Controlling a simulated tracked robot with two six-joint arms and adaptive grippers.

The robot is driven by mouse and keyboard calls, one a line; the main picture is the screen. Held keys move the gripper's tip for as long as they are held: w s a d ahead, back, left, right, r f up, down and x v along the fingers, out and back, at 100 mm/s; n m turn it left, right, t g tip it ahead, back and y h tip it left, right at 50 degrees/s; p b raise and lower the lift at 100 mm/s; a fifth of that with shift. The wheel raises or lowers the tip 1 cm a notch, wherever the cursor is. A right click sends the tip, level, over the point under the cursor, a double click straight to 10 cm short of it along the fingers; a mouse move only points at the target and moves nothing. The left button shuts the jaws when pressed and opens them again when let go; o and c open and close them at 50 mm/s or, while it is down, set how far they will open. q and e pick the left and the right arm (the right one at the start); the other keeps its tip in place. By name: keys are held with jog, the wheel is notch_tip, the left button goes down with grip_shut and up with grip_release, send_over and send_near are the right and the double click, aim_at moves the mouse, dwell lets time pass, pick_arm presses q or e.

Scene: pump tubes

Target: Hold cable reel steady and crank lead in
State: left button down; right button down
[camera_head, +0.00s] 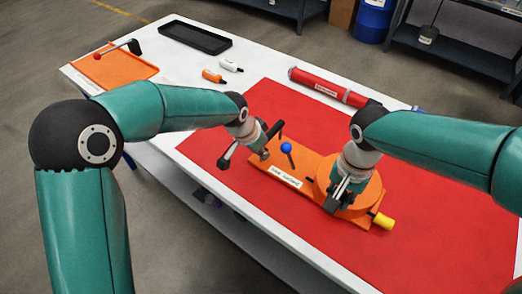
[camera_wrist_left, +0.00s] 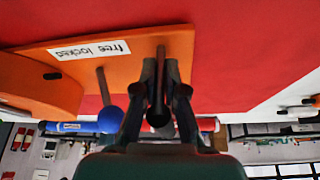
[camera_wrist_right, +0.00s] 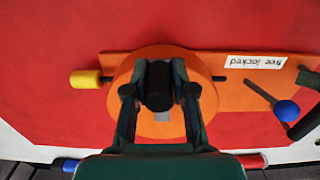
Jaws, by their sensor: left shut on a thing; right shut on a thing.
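The cable reel is a round orange drum (camera_head: 365,193) on a flat orange base (camera_head: 307,180) that lies on the red mat. My right gripper (camera_wrist_right: 158,88) is over the drum and shut on its black crank knob (camera_wrist_right: 157,100). My left gripper (camera_wrist_left: 159,100) is shut on a dark upright post (camera_wrist_left: 160,75) at the base's left end. A lever with a blue ball (camera_head: 286,148) stands between the two grippers, beside the "free locked" label (camera_head: 286,177). The lead's yellow end (camera_head: 384,221) sticks out at the drum's right side.
A red tube (camera_head: 325,87) lies behind the base. An orange tray (camera_head: 115,70) with a red-knobbed rod, a black tray (camera_head: 195,36) and two small bottles (camera_head: 212,76) are at the back left. The red mat's front right is clear.

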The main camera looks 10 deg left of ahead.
jog(key=shift+w+a+m, duration=0.25)
jog(key=shift+a+m, duration=0.15)
jog(key=shift+m, duration=0.1)
jog(key=shift+w+a+m, duration=0.15)
jog(key=shift+a+m, duration=0.1)
jog(key=shift+m, duration=0.15)
jog(key=shift+r, duration=0.3)
jog(key=c, duration=0.6)
grip_release()
jog(key=shift+o, duration=0.2)
